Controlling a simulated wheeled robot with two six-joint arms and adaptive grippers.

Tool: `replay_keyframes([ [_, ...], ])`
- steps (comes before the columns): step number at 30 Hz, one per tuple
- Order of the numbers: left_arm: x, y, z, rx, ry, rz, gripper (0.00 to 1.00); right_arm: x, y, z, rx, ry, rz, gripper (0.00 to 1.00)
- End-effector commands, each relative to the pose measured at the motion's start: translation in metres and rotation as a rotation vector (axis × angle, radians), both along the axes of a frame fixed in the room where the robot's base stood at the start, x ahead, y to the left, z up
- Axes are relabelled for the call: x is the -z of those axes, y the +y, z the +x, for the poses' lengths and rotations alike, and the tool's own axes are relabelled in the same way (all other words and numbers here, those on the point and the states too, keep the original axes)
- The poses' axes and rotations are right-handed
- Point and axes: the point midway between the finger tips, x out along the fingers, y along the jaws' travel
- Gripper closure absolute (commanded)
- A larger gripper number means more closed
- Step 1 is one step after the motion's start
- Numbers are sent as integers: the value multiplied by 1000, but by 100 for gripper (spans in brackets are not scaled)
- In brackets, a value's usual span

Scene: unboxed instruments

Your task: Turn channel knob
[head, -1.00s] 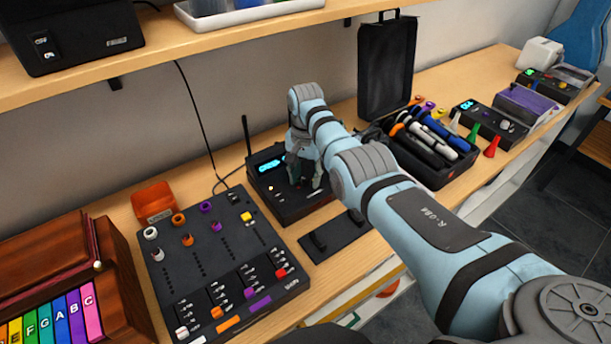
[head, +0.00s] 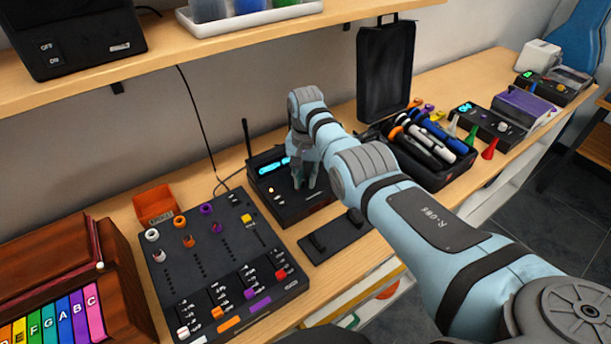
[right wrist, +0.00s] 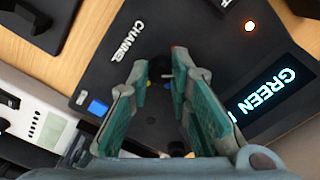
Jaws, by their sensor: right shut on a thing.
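The black receiver box (head: 300,212) with an antenna and a lit cyan display (head: 272,166) stands on the bench. In the right wrist view its display (right wrist: 270,105) reads "GREEN" and then runs out of view, and the word CHANNEL (right wrist: 121,52) is printed on the top. My right gripper (head: 303,186) points down over this box. In the right wrist view its green-padded fingers (right wrist: 161,72) are closed around the small dark channel knob (right wrist: 160,66), which the fingertips mostly hide. Coloured marks show around the knob. My left gripper is not in view.
A mixer with sliders (head: 215,265) stands left of the box, beside an orange bin (head: 154,204). A black footswitch plate (head: 335,238) lies in front. A shelf (head: 180,56) runs above the bench.

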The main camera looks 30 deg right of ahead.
Motion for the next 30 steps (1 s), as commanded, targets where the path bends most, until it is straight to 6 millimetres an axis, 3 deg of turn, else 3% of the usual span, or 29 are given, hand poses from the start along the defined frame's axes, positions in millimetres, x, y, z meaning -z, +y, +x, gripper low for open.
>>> replay_keyframes([
  [21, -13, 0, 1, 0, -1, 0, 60, 1, 0, -1, -637, 2, -1, 100],
  [30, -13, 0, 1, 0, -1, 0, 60, 1, 1, -1, -833, 3, 0, 100],
])
